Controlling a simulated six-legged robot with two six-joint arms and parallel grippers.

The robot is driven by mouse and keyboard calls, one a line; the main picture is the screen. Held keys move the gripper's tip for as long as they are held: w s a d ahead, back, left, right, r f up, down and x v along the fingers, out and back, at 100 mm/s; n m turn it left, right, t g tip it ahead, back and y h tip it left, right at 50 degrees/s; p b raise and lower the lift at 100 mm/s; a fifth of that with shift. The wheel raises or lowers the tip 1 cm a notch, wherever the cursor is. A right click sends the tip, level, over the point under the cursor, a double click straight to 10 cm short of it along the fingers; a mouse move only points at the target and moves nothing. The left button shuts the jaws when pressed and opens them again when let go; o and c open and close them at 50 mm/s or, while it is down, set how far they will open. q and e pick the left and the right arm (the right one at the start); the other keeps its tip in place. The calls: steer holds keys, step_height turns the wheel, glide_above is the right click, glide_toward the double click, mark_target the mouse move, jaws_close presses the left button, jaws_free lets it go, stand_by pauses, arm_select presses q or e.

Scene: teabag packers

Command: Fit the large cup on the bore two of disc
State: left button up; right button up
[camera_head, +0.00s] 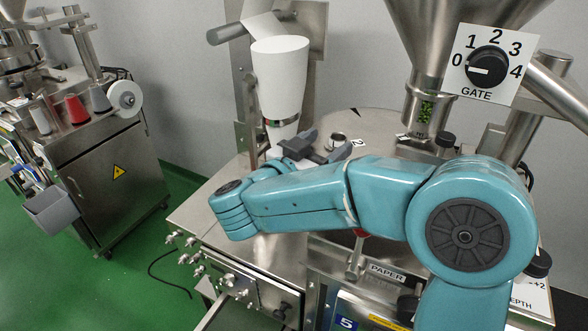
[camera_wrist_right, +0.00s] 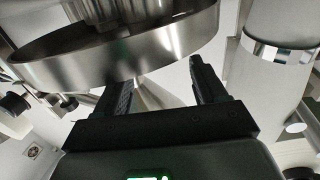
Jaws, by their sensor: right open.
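My right gripper (camera_head: 328,146) is open and empty at the left edge of the steel disc (camera_head: 377,123). In the right wrist view its two dark fingers (camera_wrist_right: 162,78) stand apart, with a wide steel rim (camera_wrist_right: 120,68) just beyond them. A small round metal ring with a dark opening (camera_head: 338,138) is beside the "2" label (camera_head: 360,142), close to the fingertips. I cannot tell whether it is bore two or a cup in it. I cannot make out the large cup for certain. My right arm hides the disc's near part. My left gripper is not in view.
A tall white tapered cylinder (camera_head: 280,75) with a chrome band stands behind the gripper; it also shows in the right wrist view (camera_wrist_right: 265,80). A steel hopper (camera_head: 440,45) and the GATE dial (camera_head: 487,67) are at right. Another machine (camera_head: 105,165) stands at left across green floor.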

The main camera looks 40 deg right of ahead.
arm_select(q)
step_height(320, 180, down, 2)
steer(key=shift+b, duration=0.8)
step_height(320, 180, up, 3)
steer(key=p, duration=0.3)
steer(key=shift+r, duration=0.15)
arm_select(e)
steer(key=v, duration=1.1)
steer(key=shift+s+a, duration=0.2)
steer(key=shift+a, duration=0.05)
steer(key=shift+w+a+r, duration=0.1)
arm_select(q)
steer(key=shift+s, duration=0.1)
